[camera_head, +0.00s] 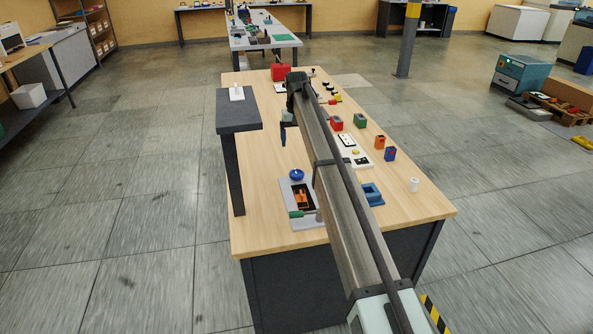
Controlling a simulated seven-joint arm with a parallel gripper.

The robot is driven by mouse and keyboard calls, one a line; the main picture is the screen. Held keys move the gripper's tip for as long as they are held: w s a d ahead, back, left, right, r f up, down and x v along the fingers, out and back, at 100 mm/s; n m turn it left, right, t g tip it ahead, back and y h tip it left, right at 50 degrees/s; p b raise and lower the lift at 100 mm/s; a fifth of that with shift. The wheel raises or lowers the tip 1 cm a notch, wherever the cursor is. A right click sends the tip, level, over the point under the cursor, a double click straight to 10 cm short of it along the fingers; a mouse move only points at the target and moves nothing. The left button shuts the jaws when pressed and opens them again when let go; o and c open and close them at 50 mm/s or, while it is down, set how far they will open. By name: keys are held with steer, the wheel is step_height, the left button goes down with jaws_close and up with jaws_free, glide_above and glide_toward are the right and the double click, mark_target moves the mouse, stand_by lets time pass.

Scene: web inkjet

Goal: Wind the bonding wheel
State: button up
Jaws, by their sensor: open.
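I cannot tell for sure which item is the bonding wheel. A round blue knob or wheel (297,174) sits at the back edge of a grey plate fixture (285,192) on the wooden workbench (262,228). The fixture carries a dark panel with an orange part (301,197) and a green piece (295,214) at its front. My gripper (284,131) hangs from the far end of my arm, left of the arm and beyond the blue knob, apart from it. It is small and partly hidden, open, and I see nothing held in it.
A dark raised shelf (238,110) stands at the bench's left edge. Right of my arm are a red block (337,123), a green block (360,120), a blue tray (371,194) and a white cup (414,184). My arm covers the bench's middle. A red box (281,72) stands at the back.

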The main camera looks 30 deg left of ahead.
mark_target(296, 172)
step_height(296, 172, down, 14)
steer(key=m, duration=1.4)
steer(key=shift+r+m, duration=0.1)
steer(key=shift+m, duration=0.3)
steer(key=shift+c, duration=0.4)
steer(key=c, duration=1)
